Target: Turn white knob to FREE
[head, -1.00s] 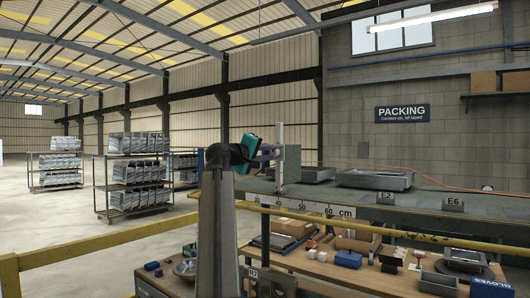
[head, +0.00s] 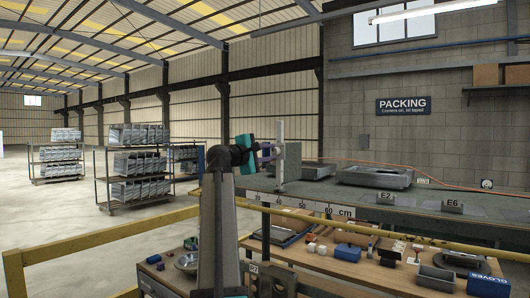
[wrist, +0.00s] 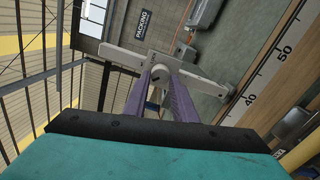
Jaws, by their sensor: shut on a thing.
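The white knob (wrist: 160,64) sits on a pale plate (wrist: 118,55) in the wrist view, with small print on the plate too small to read. My gripper (wrist: 160,76) has its two purple fingers shut on the knob, one on each side. In the head view my gripper (head: 272,153) reaches from the left to the white upright post (head: 280,150) at the end of the grey bench. There the knob is too small to make out. The knob's pointer and the FREE mark cannot be read.
The grey bench (head: 340,197) carries a centimetre scale, grey trays (head: 375,177) and E2 and E6 tags. A yellow rail (head: 420,244) runs in front. A lower wooden bench (head: 330,268) holds tools and boxes. Racks (head: 135,175) stand left on open floor.

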